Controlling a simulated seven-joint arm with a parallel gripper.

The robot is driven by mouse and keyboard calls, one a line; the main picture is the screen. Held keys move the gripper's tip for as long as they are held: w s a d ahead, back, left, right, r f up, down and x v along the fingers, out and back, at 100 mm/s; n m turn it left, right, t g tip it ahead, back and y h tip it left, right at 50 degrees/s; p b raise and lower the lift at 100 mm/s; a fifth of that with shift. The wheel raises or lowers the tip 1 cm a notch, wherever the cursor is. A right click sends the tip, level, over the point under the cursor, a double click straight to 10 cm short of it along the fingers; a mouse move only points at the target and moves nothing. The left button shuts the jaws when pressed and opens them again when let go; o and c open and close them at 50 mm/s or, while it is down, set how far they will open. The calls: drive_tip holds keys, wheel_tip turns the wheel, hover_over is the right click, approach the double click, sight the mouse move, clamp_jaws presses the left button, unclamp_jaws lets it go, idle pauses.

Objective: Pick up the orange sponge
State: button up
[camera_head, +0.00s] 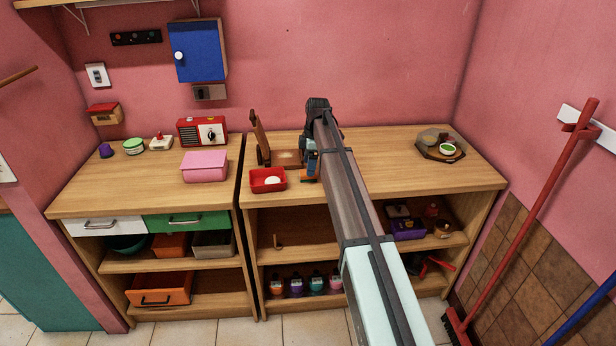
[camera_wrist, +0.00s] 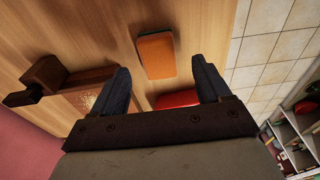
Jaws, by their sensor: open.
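The orange sponge (camera_wrist: 157,55) lies flat on the wooden counter in the wrist view, between and just beyond my fingertips. In the head view only a small orange piece of it (camera_head: 305,179) shows under my gripper; the arm hides the rest. My gripper (camera_wrist: 161,66) is open, with one dark finger on each side of the sponge's line and nothing held. In the head view my gripper (camera_head: 309,168) points down over the right-hand counter. I cannot tell its exact height above the sponge.
A red tray (camera_head: 268,187) with a white item is left of my gripper. An upright wooden piece (camera_head: 260,139) stands behind it. A dark tray (camera_head: 429,152) with a green-filled bowl is at the right. Bare counter (camera_head: 390,175) lies between. A pink box (camera_head: 205,174) is further left.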

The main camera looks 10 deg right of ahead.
drive_tip(key=f, duration=0.4)
drive_tip(key=shift+a, duration=0.2)
drive_tip(key=shift+c, duration=0.3)
drive_tip(key=c, duration=1.1)
wheel_tip(320, 180, up, 10)
